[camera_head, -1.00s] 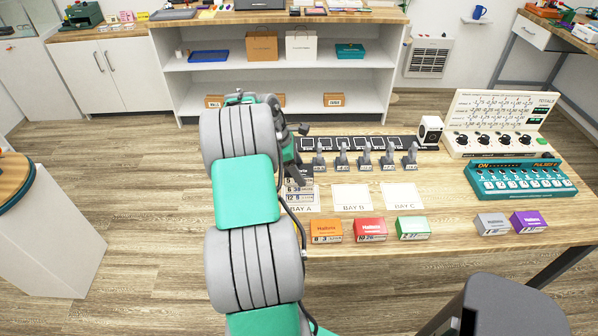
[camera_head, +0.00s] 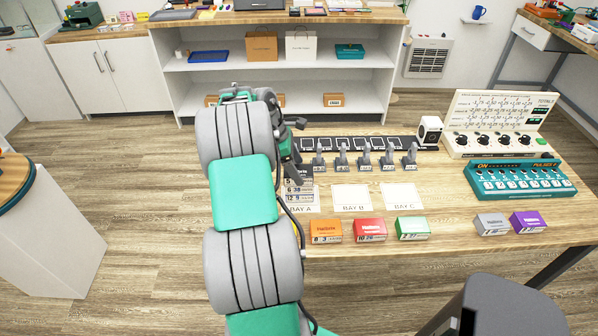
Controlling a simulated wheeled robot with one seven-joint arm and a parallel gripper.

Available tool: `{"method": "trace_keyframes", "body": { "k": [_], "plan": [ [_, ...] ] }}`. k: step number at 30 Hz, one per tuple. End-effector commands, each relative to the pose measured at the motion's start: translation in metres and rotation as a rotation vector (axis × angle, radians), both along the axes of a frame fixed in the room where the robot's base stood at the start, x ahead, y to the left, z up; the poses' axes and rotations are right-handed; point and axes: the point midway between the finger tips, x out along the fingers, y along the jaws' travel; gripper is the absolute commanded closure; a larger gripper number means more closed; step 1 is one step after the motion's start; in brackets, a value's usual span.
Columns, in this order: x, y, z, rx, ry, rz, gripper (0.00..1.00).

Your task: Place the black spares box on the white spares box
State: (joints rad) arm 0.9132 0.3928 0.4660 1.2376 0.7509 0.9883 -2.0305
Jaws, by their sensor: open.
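A stack of small labelled boxes (camera_head: 299,190) stands at the bay A card (camera_head: 301,208) on the wooden table. Their label fronts show, but my arm covers the left side and the top is hard to make out. I cannot tell which of them is the black spares box or the white spares box; neither is clearly seen elsewhere. My gripper (camera_head: 299,168) is open, dark and partly hidden behind my arm. It is just above the stack; I cannot tell whether it touches it.
Orange (camera_head: 326,232), red (camera_head: 370,229), green (camera_head: 412,228), grey (camera_head: 492,224) and purple (camera_head: 528,222) boxes line the table's front. The bay B card (camera_head: 351,198) and bay C card (camera_head: 399,196) are bare. Several grey levers (camera_head: 364,158) stand behind them. A teal keypad (camera_head: 520,180) is at right.

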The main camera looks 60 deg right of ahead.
Motion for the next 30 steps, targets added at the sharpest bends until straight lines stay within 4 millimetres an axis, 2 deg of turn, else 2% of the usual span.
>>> {"method": "trace_keyframes", "body": {
  "k": [3, 9, 12, 17, 20, 23, 24, 26, 27, 29, 30],
  "plan": [
    [0.012, 0.005, 0.032, -0.004, -0.003, 0.002, 0.24],
    [0.028, 0.014, 0.077, -0.001, -0.002, 0.001, 0.24],
    [0.032, 0.016, 0.089, 0.0, 0.0, 0.001, 0.24],
    [0.036, 0.019, 0.094, -0.002, -0.002, 0.0, 0.24],
    [0.056, 0.036, 0.107, -0.037, -0.038, -0.002, 0.24],
    [0.098, 0.088, 0.132, -0.106, -0.14, -0.023, 0.24],
    [0.116, 0.12, 0.143, -0.131, -0.203, -0.038, 0.24],
    [0.138, 0.175, 0.155, -0.149, -0.309, -0.071, 0.24],
    [0.147, 0.214, 0.16, -0.147, -0.38, -0.1, 0.24],
    [0.152, 0.274, 0.163, -0.121, -0.482, -0.15, 0.24],
    [0.151, 0.315, 0.163, -0.089, -0.543, -0.187, 0.24]
  ]
}}
